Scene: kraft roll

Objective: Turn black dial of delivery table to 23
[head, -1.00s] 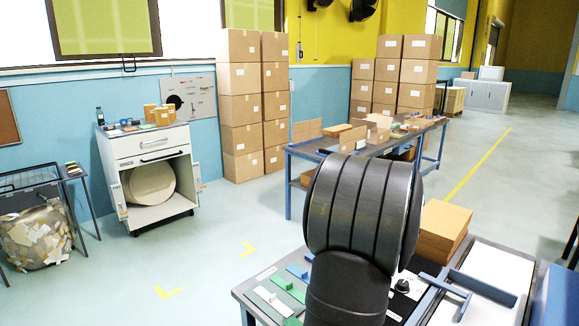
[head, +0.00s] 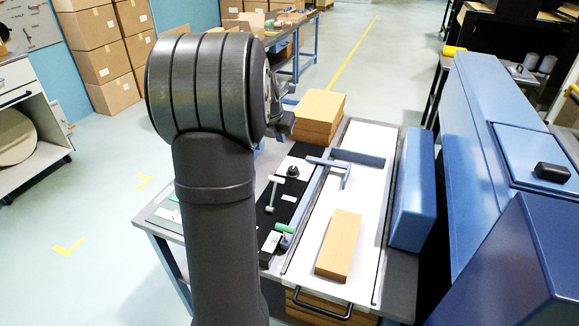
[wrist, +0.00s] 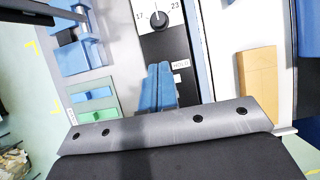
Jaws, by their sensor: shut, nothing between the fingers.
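The black dial (wrist: 159,18) sits on a white plate at the top of the wrist view, with 17 printed at its left and 23 at its right. Its pale pointer mark points roughly up, between the two numbers. In the head view the dial (head: 293,171) is a small black knob on the black panel of the delivery table (head: 160,214). My gripper (wrist: 158,66) shows two blue fingers shut together, empty, below the dial in the picture and apart from it, beside the HOLD label. In the head view my arm hides much of the panel's left side.
A lever (head: 272,190) and a green-ended handle (head: 283,228) stand near the dial. A blue T-shaped guide (head: 340,165) and a cardboard block (head: 339,245) are on the white bed. A brown stack (head: 318,112) stands behind. A large blue machine (head: 490,140) is at right.

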